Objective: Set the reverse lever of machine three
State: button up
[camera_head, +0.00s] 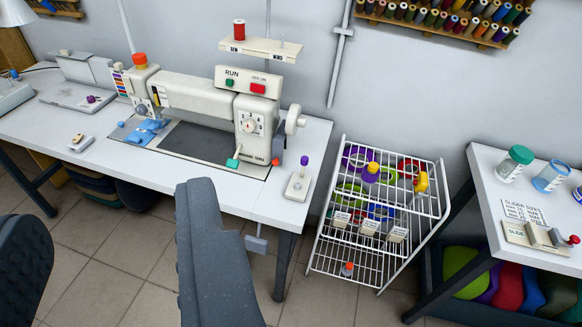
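A cream sewing machine (205,105) stands on the white table at left centre. Its front panel has a numbered dial (250,123), and a RUN box (248,82) with a green and a red button sits on top. A short teal-tipped lever (233,162) sticks out low on the machine's right part. A purple-knobbed lever (300,175) stands on a small pale base on the table, right of the machine. I cannot read a machine number, nor tell which lever is the reverse lever.
A white wire rack (400,215) and a side table (490,180) stand right.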

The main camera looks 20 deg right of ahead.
aim_at(233, 164)
jog(key=z, duration=1.9)
jog(key=k, duration=0.7)
jog(key=u, duration=1.8)
jog(key=i, duration=1)
jog(key=u, duration=0.05)
